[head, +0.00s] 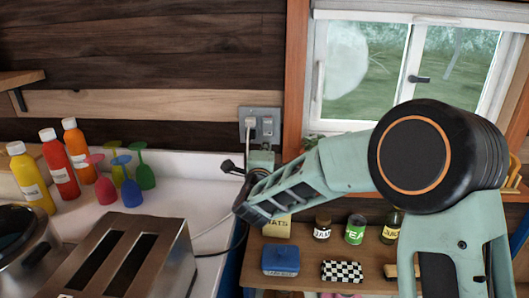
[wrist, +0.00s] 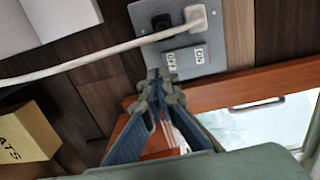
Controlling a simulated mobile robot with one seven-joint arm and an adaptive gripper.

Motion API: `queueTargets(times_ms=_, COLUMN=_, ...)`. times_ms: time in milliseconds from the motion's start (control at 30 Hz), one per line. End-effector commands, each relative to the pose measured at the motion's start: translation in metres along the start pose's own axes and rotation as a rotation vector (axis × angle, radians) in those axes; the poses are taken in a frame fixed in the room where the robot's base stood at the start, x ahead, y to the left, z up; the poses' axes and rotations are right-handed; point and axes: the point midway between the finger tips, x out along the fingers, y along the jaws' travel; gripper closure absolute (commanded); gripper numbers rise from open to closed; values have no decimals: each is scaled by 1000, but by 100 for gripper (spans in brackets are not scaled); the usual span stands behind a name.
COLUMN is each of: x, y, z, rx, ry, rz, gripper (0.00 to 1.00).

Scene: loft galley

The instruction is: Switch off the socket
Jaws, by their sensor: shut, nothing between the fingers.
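The socket (head: 252,122) is a grey metal wall plate left of the window, with a white plug in it. In the wrist view the plate (wrist: 222,62) shows tilted, with the white plug (wrist: 197,20) in one outlet and a dark outlet (wrist: 162,21) beside it. Two small switches, one on the left (wrist: 170,58) and one on the right (wrist: 198,53), carry lettering too small to read surely. My gripper (wrist: 167,76) is shut and empty, its tips by the plate's lower left edge, just below the left switch. Contact cannot be told. In the head view its fingertips are not clear.
A white cable (wrist: 95,57) runs left from the plug, close above my fingertips. A toaster (head: 130,258), several bottles (head: 62,165) and upturned coloured glasses (head: 130,190) stand on the left counter. A wooden shelf (head: 310,275) with jars lies below the window (head: 400,70).

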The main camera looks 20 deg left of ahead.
Motion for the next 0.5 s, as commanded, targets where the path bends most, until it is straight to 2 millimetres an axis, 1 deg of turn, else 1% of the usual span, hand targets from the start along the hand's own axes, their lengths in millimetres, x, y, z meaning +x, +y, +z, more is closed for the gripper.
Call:
queueTargets(times_ms=33, x=1, y=3, z=-1, rx=0, ry=1, rz=-1, gripper=100)
queueTargets(times_ms=100, x=-17, y=4, z=0, rx=-3, ry=-3, rz=0, gripper=100)
queueTargets(times_ms=300, x=-59, y=11, z=1, rx=-3, ry=-4, rz=0, gripper=100)
queueTargets(times_ms=400, x=-75, y=13, z=0, rx=-2, ry=-2, rz=0, gripper=100)
queueTargets(times_ms=500, x=-88, y=15, z=0, rx=-2, ry=-2, rz=0, gripper=100)
